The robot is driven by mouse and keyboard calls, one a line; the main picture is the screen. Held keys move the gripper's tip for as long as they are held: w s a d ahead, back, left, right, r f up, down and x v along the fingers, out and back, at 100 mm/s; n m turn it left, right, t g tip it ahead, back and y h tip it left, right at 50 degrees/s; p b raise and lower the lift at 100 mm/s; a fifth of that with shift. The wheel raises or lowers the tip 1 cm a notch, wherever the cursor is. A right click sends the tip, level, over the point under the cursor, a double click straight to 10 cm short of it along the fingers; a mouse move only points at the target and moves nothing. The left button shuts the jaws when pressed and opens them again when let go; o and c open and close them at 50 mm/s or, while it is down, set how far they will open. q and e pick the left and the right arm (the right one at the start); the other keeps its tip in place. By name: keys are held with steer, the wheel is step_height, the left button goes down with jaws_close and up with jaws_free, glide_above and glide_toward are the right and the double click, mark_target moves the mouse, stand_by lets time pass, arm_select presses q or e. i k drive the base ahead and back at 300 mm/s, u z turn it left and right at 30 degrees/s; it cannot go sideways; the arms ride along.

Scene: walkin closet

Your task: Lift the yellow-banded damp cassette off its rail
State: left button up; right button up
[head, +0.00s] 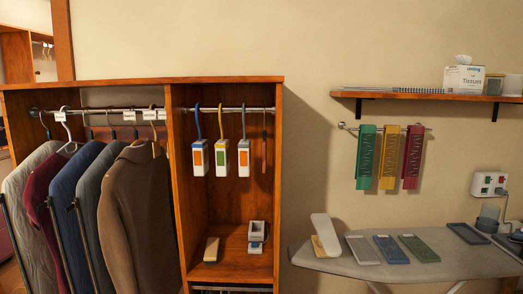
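Three white cassettes hang by hooks from a metal rail (232,109) in the wooden cabinet's right bay. The middle cassette (221,158) has a yellow hook and a green panel. The left cassette (199,158) has a blue hook and an orange panel. The right cassette (244,158) has a pale hook and an orange panel. The yellow on the middle one's hook is the only yellow I can make out on them; a separate band is too small to tell. Neither of my grippers is in view.
Jackets (134,215) hang in the left bay. A grey-white device (257,235) and a tan block (211,249) stand on the bay's floor (233,268). An ironing board (340,262) with several flat pieces stands right, below a wall shelf (420,95).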

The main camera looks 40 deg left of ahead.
mark_target(222, 160)
steer(key=z, duration=0.05)
steer(key=i, duration=1.55)
steer(key=u, duration=1.6)
steer(key=k, duration=0.9)
steer(key=u, duration=0.15)
steer(key=i, duration=0.9)
steer(key=z, duration=0.1)
